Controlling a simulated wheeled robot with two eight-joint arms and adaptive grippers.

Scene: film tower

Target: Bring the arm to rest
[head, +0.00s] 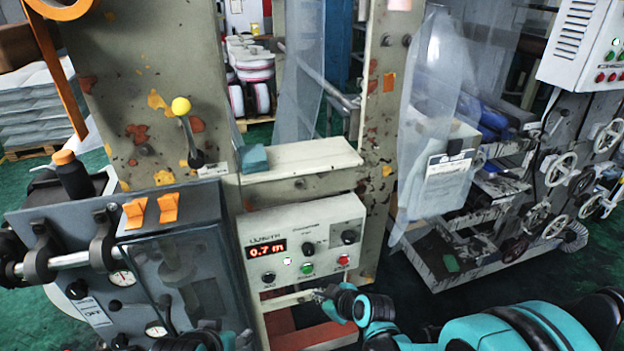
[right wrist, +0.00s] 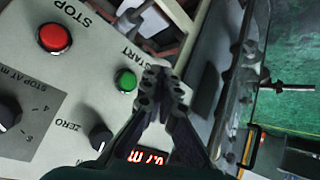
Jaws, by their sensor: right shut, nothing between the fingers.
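My right arm (head: 372,308) reaches in from the lower right in the head view. Its gripper (head: 319,294) is shut and empty, low in front of the control panel (head: 325,220). In the right wrist view the closed fingertips (right wrist: 156,82) appear beside the green START button (right wrist: 126,81); whether they touch the panel cannot be told. The red STOP button (right wrist: 54,38) is farther left there. The panel's red display (head: 266,249) reads about 0.7 m. A dark and teal part of my left arm shows at the bottom edge, but its fingers are not visible.
A grey cabinet (head: 190,219) with gauges and a clear cover stands left of the panel. Plastic sheeting (head: 425,120) hangs right of the frame. A machine with several handwheels (head: 560,168) stands at right.

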